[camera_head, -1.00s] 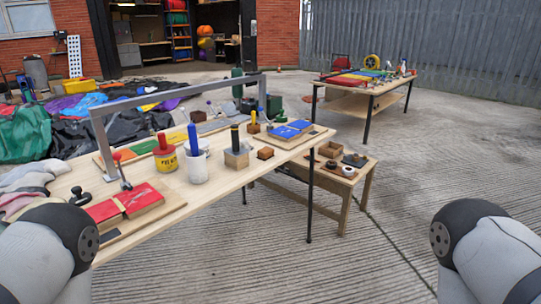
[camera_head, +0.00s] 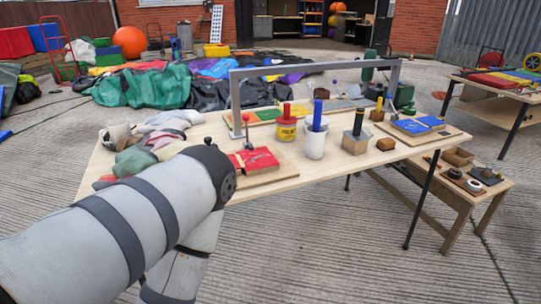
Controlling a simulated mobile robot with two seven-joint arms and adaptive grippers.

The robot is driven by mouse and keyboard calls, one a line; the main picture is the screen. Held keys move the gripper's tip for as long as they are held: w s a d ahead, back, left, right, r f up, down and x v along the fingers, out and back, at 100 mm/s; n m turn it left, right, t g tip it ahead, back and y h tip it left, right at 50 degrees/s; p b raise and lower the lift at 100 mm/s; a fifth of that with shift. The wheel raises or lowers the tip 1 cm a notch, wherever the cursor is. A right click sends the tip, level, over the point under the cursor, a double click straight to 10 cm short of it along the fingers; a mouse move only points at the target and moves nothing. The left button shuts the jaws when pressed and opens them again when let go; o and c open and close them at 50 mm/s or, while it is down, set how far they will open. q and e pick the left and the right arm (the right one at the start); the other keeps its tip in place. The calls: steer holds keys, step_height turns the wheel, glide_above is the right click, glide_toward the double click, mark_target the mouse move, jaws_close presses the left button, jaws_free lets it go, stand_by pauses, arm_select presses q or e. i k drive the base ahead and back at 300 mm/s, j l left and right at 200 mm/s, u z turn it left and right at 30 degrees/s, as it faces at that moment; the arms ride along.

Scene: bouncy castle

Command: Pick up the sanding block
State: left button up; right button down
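A small brown block (camera_head: 386,144), possibly the sanding block, lies on the long wooden table (camera_head: 280,187) near its front edge. It sits just right of a pale wooden holder (camera_head: 355,143) with a dark-handled tool. A similar brown block (camera_head: 377,115) stands farther back with a yellow-handled tool on it. I cannot tell for certain which block is the sanding block. My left arm reaches in from the lower left and hides the table's left front part; its gripper is not in view. My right arm and gripper are not in view.
A grey metal frame (camera_head: 236,98) arches over the table. A white cup (camera_head: 315,142), a yellow tin (camera_head: 286,130), red pads (camera_head: 253,160) and blue pads (camera_head: 411,127) stand around it. A low bench (camera_head: 463,195) stands at right. The concrete in front is clear.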

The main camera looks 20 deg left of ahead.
mark_target(384, 144)
steer(key=i+l+z, duration=0.25)
steer(key=i, duration=0.2)
steer(key=i+z, duration=0.2)
steer(key=i, duration=0.25)
